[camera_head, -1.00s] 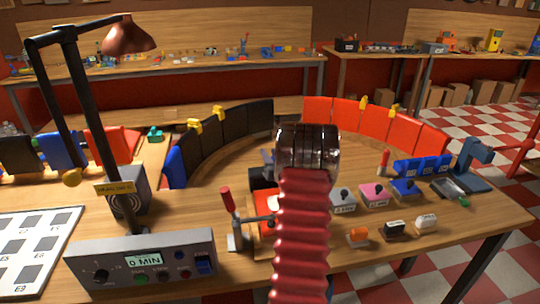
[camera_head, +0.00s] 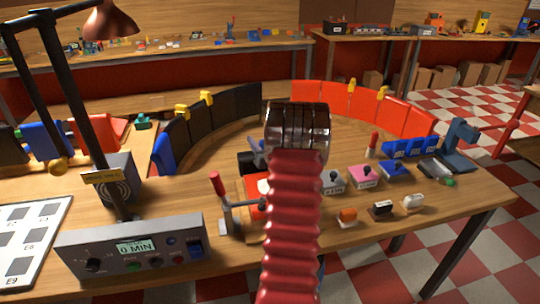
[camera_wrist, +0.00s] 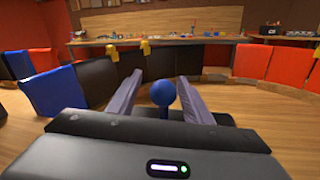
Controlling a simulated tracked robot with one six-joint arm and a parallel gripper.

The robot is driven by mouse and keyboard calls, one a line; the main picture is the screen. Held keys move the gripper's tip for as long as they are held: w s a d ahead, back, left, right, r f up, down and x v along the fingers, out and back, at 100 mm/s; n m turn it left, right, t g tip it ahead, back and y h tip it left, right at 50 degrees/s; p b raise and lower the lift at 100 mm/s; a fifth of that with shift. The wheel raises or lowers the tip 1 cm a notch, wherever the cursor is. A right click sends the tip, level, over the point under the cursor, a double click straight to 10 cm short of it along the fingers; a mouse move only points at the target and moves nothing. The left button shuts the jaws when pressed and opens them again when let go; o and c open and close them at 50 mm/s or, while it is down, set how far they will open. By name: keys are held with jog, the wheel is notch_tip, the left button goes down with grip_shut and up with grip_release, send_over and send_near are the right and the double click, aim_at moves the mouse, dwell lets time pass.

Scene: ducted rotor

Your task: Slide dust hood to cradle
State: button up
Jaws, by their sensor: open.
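I cannot surely tell which thing is the dust hood or which is the cradle. My gripper (camera_wrist: 161,82) is open in the wrist view, its two grey-purple fingers apart. A blue round knob (camera_wrist: 163,93) on a short dark stem shows between the fingers, with gaps on both sides. What the knob is fixed to is hidden behind my gripper's body. In the head view my red ribbed arm hides much of the bench middle and most of my gripper. A red part (camera_head: 254,190) shows just left of my arm, beside a red-handled clamp (camera_head: 218,192).
A curved wall of black panels (camera_head: 208,118) and red panels (camera_head: 362,103) with yellow clips rings the back. A timer box (camera_head: 130,248) and lamp (camera_head: 110,22) stand at left. Small coloured blocks (camera_head: 365,178) and a blue vise (camera_head: 460,140) are at right.

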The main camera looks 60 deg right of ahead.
jog(key=v, duration=1.1)
jog(key=shift+s+a, duration=0.2)
jog(key=shift+s+f, duration=0.1)
